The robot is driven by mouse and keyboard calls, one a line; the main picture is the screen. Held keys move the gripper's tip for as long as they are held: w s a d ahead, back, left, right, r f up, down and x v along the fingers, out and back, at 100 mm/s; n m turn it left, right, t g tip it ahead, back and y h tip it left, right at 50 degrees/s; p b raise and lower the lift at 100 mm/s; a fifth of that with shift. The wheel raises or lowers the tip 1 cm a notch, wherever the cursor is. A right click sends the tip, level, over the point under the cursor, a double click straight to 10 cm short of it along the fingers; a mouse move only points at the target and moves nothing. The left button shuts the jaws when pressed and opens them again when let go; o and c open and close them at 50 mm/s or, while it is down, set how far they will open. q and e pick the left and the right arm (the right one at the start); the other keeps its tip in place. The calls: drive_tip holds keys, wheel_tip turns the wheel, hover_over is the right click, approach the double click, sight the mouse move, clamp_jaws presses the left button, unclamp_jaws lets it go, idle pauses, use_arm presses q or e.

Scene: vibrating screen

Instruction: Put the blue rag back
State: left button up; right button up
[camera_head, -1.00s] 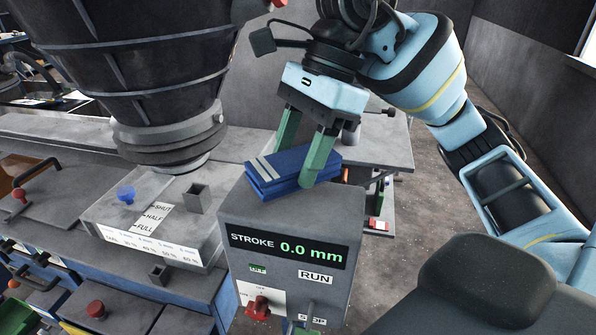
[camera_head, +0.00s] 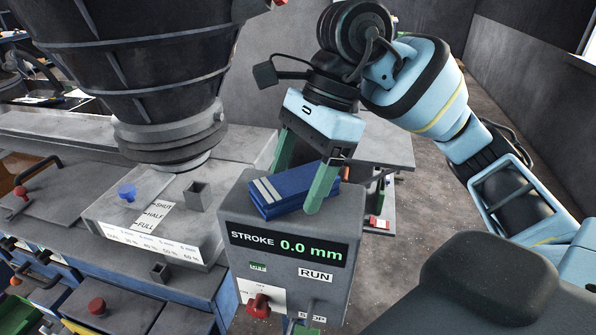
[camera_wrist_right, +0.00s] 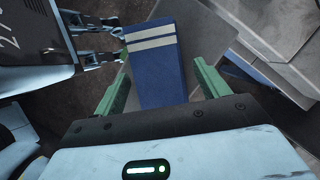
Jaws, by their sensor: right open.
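The blue rag (camera_head: 292,190) is a folded blue cloth with two pale stripes at one end. It lies on top of the grey control box (camera_head: 236,202) with the STROKE display. My right gripper (camera_head: 295,188) is open, with its green fingers down on either side of the rag. In the right wrist view the rag (camera_wrist_right: 158,72) lies between the two fingers (camera_wrist_right: 160,82), with a visible gap on the right side. My left gripper does not show in the head view.
The control box front has a red switch (camera_head: 259,304). A grey table (camera_head: 385,150) stands behind it.

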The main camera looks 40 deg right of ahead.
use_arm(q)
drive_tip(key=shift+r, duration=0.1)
use_arm(e)
drive_tip(key=shift+r, duration=0.1)
drive_tip(key=shift+d+r, duration=0.15)
drive_tip(key=shift+r, duration=0.15)
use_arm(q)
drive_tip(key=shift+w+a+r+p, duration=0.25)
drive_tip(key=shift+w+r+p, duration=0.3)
use_arm(e)
drive_tip(key=v, duration=1.1)
drive_tip(key=shift+r, duration=0.25)
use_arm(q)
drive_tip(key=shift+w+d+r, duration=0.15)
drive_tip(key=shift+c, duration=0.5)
